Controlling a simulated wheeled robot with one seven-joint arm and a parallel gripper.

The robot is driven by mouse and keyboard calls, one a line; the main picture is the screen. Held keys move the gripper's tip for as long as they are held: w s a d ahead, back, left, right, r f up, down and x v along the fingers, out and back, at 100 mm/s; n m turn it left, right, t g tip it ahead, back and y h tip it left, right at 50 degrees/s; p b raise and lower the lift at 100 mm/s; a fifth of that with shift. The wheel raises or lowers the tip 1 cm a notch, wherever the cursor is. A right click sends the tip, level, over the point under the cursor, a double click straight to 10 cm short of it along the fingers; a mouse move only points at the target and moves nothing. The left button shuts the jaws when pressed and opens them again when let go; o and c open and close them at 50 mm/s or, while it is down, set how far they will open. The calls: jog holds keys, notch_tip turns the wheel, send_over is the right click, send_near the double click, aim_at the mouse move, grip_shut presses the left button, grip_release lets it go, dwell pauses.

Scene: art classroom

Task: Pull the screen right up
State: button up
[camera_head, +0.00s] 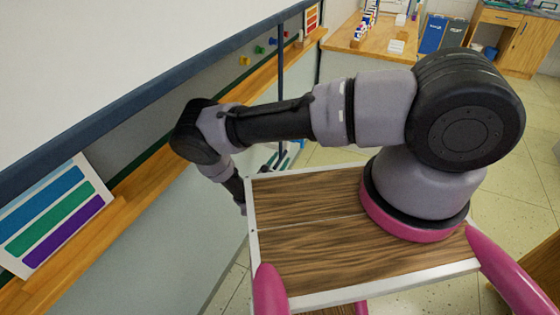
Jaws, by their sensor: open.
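The white screen (110,45) fills the upper left of the head view, with a dark blue bar (130,100) along its lower edge. A thin dark blue upright strip (281,75) runs down from near the bar's far end, in front of the wooden ledge. I cannot tell whether it is fixed to the bar. My arm reaches left, then bends down. My gripper (239,193) is low behind the edge of my wood-topped base, apart from the bar. It is open; its fingertips are mostly hidden, and I see nothing held.
A wooden ledge (150,190) runs along the wall below the screen, close to my arm. A wooden table (375,38) and blue bins (433,35) stand behind.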

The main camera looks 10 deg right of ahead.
grip_shut()
jog(key=shift+s, duration=0.1)
dwell(1.3)
